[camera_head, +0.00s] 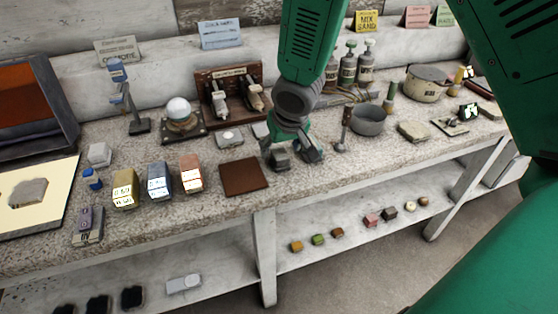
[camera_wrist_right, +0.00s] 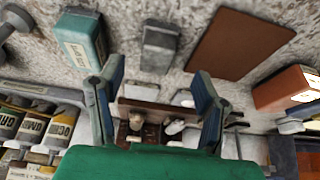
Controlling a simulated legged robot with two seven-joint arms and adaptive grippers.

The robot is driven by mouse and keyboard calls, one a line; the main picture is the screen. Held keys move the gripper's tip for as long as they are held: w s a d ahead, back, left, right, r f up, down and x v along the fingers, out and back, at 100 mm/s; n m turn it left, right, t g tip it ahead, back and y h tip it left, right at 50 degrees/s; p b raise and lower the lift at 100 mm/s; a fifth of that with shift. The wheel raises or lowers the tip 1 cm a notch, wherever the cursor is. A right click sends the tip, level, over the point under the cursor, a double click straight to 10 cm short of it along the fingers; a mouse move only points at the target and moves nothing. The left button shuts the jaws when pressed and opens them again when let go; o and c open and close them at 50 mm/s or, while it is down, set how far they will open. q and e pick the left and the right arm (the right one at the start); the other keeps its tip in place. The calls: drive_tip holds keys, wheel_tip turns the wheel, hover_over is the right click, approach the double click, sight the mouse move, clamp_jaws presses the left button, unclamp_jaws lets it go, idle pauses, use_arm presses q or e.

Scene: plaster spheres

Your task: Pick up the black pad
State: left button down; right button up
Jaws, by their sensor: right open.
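A small dark grey block (camera_head: 280,159) lies on the bench just below my right gripper (camera_head: 291,154). In the right wrist view the block (camera_wrist_right: 160,46) lies beyond the gap between the two fingertips (camera_wrist_right: 158,72), with nothing between the fingers. The right gripper is open, pointing down. Several black square pads (camera_head: 132,296) lie on the lower shelf at the front left, some cut off by the frame edge. Whether the grey block or one of these is the black pad is unclear. My left gripper is not in view.
A flat brown square (camera_head: 243,177) lies left of the gripper, and also shows in the wrist view (camera_wrist_right: 238,44). A teal box (camera_wrist_right: 82,37) stands close beside one finger. A wooden rack (camera_head: 230,88) and bottles (camera_head: 348,64) stand behind. A grey bowl (camera_head: 368,120) is to the right.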

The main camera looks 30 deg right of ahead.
sight(281, 154)
drive_tip(key=x, duration=0.4)
drive_tip(key=shift+w+d+f+b, duration=0.1)
drive_tip(key=shift+d+f+b, duration=0.2)
drive_tip(key=shift+f, duration=0.2)
drive_tip(key=shift+a, duration=0.15)
drive_tip(key=shift+c, duration=1.2)
drive_tip(key=c, duration=0.7)
drive_tip(key=shift+c, duration=0.7)
